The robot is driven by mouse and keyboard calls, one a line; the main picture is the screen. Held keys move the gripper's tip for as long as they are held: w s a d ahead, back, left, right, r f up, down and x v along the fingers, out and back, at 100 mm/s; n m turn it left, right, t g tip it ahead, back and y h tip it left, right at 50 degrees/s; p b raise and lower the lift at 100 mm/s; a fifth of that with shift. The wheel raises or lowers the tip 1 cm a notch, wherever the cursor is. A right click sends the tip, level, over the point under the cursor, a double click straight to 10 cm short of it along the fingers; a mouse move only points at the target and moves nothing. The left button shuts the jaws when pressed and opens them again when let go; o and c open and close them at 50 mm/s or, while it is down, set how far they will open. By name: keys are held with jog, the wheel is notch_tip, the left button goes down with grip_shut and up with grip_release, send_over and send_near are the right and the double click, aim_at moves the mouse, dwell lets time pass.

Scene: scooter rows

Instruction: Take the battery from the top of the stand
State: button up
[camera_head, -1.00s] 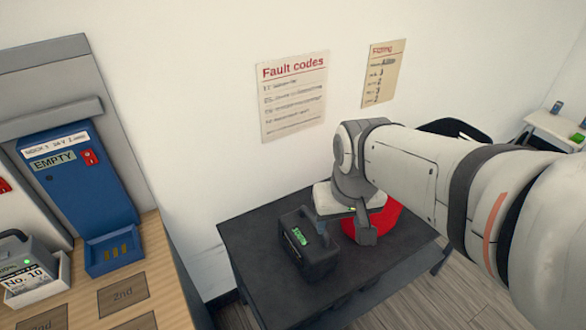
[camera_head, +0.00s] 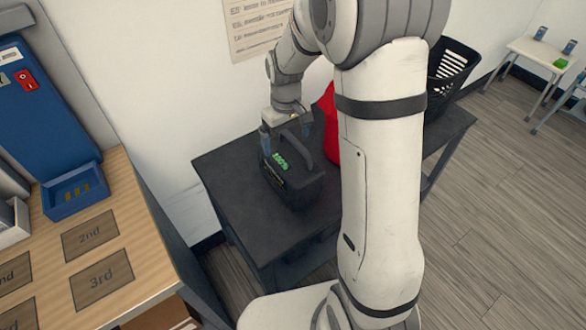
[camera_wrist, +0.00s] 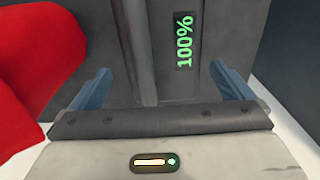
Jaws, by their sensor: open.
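The battery (camera_head: 292,182) is a dark grey block with a handle on top and a green readout. It stands upright on the dark stand (camera_head: 225,188). In the wrist view the battery (camera_wrist: 215,75) fills the middle, its readout showing 100%. My gripper (camera_head: 286,142) is open over the battery's top. In the wrist view its two blue fingers (camera_wrist: 162,90) are spread to either side, with the battery's handle (camera_wrist: 138,50) running between them. I cannot tell whether the fingers touch the battery.
A red object (camera_head: 329,115) stands close beside the battery, partly behind my arm. A black basket (camera_head: 452,72) is at the stand's far right. A wooden counter (camera_head: 150,235) with marked squares and a blue dock (camera_head: 75,190) is at left. A white table (camera_head: 530,52) is far right.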

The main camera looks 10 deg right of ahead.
aim_at(289, 155)
jog(key=f, duration=0.2)
jog(key=s+f, duration=0.1)
jog(key=f, duration=0.1)
jog(key=shift+s+d+f+b, duration=0.15)
jog(key=shift+d+f+b, duration=0.05)
jog(key=shift+f+b, duration=0.2)
jog(key=shift+f, duration=0.4)
jog(key=shift+r, duration=0.1)
jog(key=c, duration=1.6)
jog(key=shift+c, duration=0.4)
